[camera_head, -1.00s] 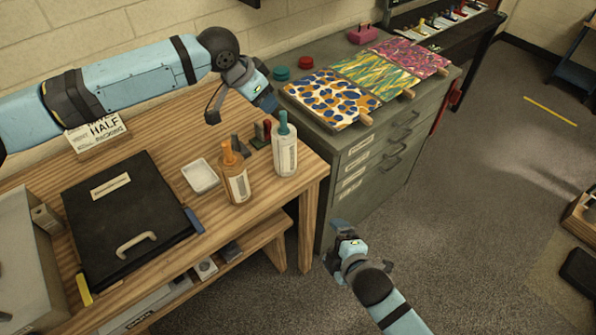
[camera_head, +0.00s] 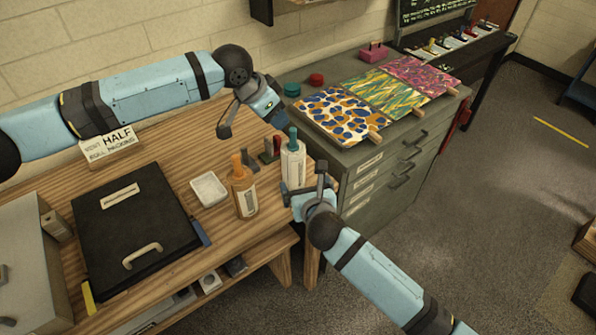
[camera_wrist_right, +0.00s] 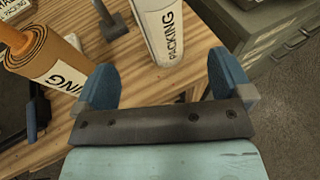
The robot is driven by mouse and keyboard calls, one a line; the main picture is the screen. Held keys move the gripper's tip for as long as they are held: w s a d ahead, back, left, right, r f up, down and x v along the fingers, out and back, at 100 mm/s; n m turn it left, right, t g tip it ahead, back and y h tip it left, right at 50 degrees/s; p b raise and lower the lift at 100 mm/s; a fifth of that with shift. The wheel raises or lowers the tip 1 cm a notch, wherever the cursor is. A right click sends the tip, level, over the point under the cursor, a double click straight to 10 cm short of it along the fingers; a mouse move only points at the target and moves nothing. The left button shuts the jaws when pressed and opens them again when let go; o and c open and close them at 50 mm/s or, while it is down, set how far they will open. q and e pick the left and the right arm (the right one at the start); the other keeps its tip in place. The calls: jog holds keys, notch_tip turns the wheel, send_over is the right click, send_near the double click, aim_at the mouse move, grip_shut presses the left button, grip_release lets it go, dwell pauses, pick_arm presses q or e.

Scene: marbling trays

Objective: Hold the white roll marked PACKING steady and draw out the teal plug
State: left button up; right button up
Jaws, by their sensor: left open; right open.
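The white roll marked PACKING (camera_head: 292,168) stands upright near the right end of the wooden table, with the teal plug (camera_head: 293,139) in its top. In the right wrist view the white roll (camera_wrist_right: 160,28) shows its label between and beyond my fingers; its top is out of that frame. My right gripper (camera_head: 304,182) is open beside the roll, at the table's right front edge, and does not appear closed around it. My left gripper (camera_head: 250,124) is open and empty, above and to the left of the teal plug.
A tan roll (camera_head: 245,196) with an orange plug (camera_head: 238,164) stands just left of the white roll. A white dish (camera_head: 209,190), a black case (camera_head: 130,225) and a sign (camera_head: 110,142) are farther left. A grey cabinet (camera_head: 358,160) with patterned sheets stands to the right.

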aim_at(296, 169)
jog(key=x, duration=1.1)
jog(key=shift+w+a, duration=0.1)
jog(key=c, duration=1.1)
